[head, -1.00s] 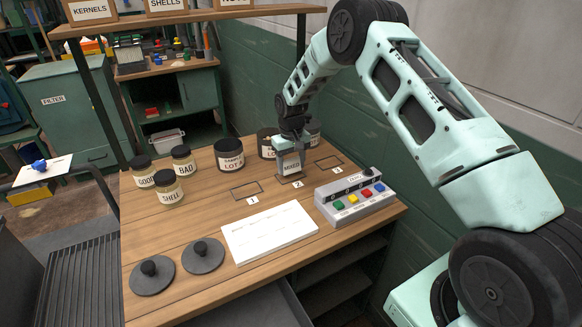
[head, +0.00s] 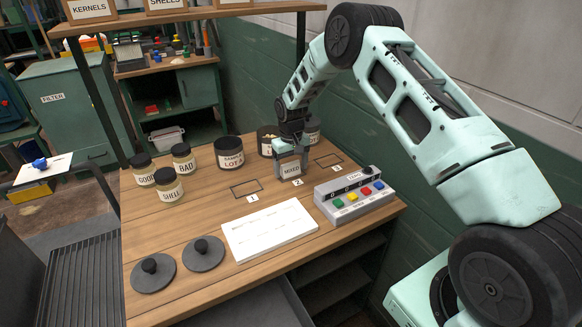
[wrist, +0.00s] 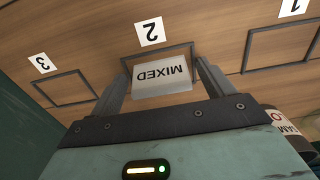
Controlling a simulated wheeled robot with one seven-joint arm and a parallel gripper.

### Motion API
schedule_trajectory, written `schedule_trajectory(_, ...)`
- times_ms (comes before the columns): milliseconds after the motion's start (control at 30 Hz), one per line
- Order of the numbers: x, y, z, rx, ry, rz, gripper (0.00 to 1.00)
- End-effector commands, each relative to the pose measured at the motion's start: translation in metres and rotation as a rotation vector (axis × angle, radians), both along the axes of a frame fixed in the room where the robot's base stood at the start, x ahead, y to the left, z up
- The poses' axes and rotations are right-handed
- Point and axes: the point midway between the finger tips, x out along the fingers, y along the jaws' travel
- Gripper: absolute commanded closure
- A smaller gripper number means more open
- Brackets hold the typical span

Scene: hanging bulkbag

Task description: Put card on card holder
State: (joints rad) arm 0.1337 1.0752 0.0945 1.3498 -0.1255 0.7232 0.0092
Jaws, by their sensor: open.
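The white card block marked MIXED (head: 291,169) stands at the outlined place numbered 2 on the wooden bench. In the wrist view the card (wrist: 161,82) shows between my fingers, with its text upside down in the picture. The outline of place 2 (wrist: 176,47) runs behind it. My gripper (head: 291,158) is open around the card, and the wrist view shows a gap on each side between the fingers (wrist: 161,90) and the card. The card's underside is hidden, so its contact with the bench cannot be seen.
Empty outlined places 1 (head: 245,189) and 3 (head: 328,161) flank it. A button box (head: 352,196) stands close in front. A white sheet (head: 269,231) and two dark lids (head: 203,254) lie nearer. Several jars (head: 169,186) stand left, and a LOT A pot (head: 229,153) behind.

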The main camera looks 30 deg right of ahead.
Motion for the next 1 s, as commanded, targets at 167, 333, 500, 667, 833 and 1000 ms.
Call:
schedule_trajectory(167,0.001,0.000,0.028,0.000,-0.006,-0.001,0.19)
schedule_trajectory(333,0.001,0.000,0.065,0.000,-0.006,0.000,0.19)
schedule_trajectory(500,0.001,0.000,0.096,0.000,-0.005,0.000,0.19)
schedule_trajectory(667,0.001,0.000,0.113,0.000,-0.003,0.000,0.19)
schedule_trajectory(833,0.000,0.001,0.119,0.001,-0.002,0.001,0.19)
schedule_trajectory(1000,-0.022,0.049,0.140,0.027,-0.009,0.065,0.19)
